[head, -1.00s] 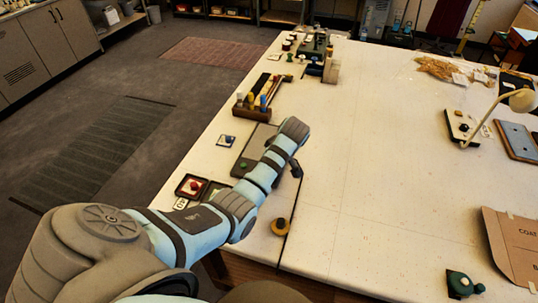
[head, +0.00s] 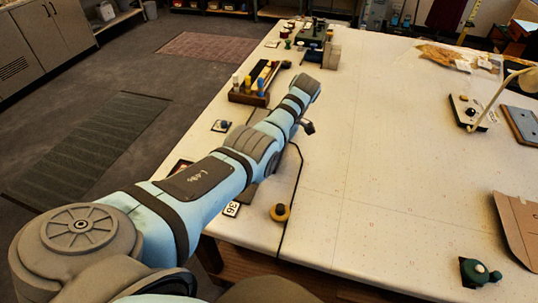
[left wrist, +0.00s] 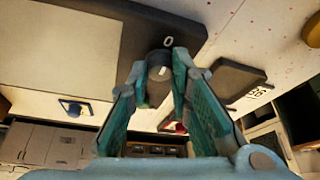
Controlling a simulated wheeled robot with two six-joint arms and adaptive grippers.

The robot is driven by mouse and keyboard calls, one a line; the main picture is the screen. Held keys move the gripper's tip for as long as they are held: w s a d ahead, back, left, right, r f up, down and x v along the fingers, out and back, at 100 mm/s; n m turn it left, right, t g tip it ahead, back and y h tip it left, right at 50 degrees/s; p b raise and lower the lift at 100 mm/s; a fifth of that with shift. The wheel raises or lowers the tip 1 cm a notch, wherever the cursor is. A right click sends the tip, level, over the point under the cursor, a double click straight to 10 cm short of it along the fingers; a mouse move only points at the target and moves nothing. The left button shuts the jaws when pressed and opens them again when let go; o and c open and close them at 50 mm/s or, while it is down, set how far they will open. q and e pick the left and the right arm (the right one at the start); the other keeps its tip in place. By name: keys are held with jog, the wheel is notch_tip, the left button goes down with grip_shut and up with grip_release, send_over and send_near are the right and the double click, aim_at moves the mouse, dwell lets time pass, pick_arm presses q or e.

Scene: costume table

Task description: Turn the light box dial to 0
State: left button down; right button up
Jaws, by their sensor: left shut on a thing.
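In the left wrist view, the light box (left wrist: 82,38) is a broad grey-brown panel with a dark border at the top of the picture. Its round dark dial (left wrist: 156,84) sits on that border, just below a white 0 mark (left wrist: 168,42). A short pale line on the dial points roughly towards the 0; it is too small to judge exactly. My left gripper (left wrist: 161,78) has its teal fingers on both sides of the dial, shut on it. In the head view my left arm covers most of the light box. My right gripper is in neither view.
Beside the light box in the wrist view is another dark panel (left wrist: 232,80). The table's middle (head: 390,150) is clear.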

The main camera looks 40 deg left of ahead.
pick_arm(q)
jog(key=shift+f+n+b, duration=0.1)
jog(key=shift+n+b, duration=0.3)
jog(key=shift+b, duration=0.1)
jog(key=c, duration=1.4)
grip_release()
jog(key=shift+c, duration=0.2)
jog(key=v, duration=0.6)
jog(key=shift+w+r, duration=0.15)
jog(key=shift+r, duration=0.1)
jog(key=shift+d+r, duration=0.15)
jog(key=shift+r, duration=0.4)
